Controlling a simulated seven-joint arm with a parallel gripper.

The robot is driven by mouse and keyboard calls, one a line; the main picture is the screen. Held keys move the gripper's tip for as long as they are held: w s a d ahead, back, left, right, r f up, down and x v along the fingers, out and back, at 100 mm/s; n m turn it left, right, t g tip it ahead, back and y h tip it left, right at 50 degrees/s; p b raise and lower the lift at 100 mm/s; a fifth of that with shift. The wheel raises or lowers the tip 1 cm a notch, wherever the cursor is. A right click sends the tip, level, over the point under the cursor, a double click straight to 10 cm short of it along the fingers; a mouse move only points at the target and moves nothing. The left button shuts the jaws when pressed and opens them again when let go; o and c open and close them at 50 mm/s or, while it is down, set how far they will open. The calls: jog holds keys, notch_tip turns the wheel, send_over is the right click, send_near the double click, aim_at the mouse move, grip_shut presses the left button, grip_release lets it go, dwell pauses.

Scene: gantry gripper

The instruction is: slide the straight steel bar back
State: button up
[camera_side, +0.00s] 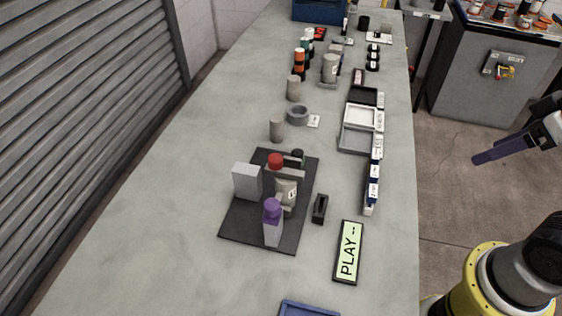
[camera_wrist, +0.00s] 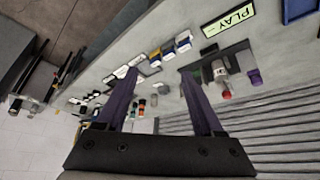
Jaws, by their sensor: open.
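A dark mat (camera_side: 240,228) lies on the grey bench and also shows in the wrist view (camera_wrist: 236,62). On it stand a grey block (camera_side: 247,182), a red-capped bottle (camera_side: 286,192) and a purple-capped bottle (camera_side: 272,225). Short grey bar-like pieces show around the red-capped bottle, partly hidden by it; I cannot tell whether one is the straight steel bar. My gripper (camera_wrist: 158,72) shows two purple fingers, spread apart with nothing between them. In the side view a purple finger (camera_side: 500,149) is at the right edge, off the bench and well away from the mat.
A PLAY sign (camera_side: 348,252) and a small black holder (camera_side: 320,209) lie right of the mat. Trays (camera_side: 355,138) and labelled boxes (camera_side: 373,180) line the bench's right edge. Grey cylinders (camera_side: 277,130) and bottles stand farther back. The bench left of the mat is clear.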

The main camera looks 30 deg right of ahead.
dwell(0.5)
jog(key=w+a+r+m, duration=0.1)
jog(key=w+r, duration=0.4)
jog(key=r, duration=0.4)
jog(key=w+a+r+g, duration=0.1)
jog(key=w+a+r, duration=0.15)
jog(key=w, duration=0.35)
jog(key=w+a+r+g, duration=0.1)
jog(key=w+a+r, duration=0.1)
jog(key=w+a, duration=0.25)
jog(key=n+g, duration=0.3)
jog(key=g, duration=0.1)
send_over(275, 158)
notch_tip(275, 158, down, 12)
notch_tip(275, 158, down, 14)
jog(key=shift+r, duration=0.2)
